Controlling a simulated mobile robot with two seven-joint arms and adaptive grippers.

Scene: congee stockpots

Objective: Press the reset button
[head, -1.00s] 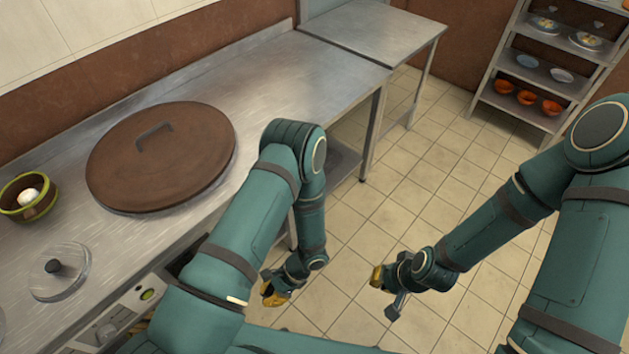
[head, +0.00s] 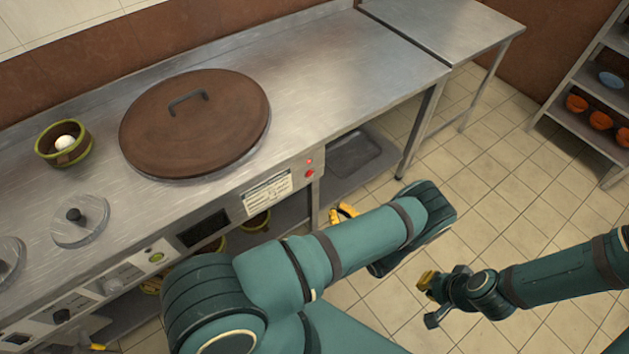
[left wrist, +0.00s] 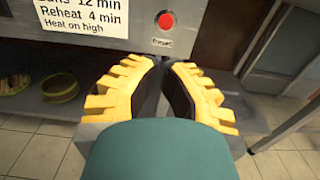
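The red reset button (head: 309,174) is on the front panel of the steel counter, at its right end, below a small red light (head: 309,161). In the left wrist view the round red button (left wrist: 165,20) shows at the top centre, with a small label under it. My left gripper (head: 343,212) is below and slightly right of the button in the head view.
A printed notice (head: 267,190) and a dark display (head: 203,229) are left of the button. A large brown lid (head: 195,125) and a green-rimmed pot (head: 62,143) are on the counter (head: 330,90). Bowls stand on the shelf below. The tiled floor (head: 480,190) is clear to the right.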

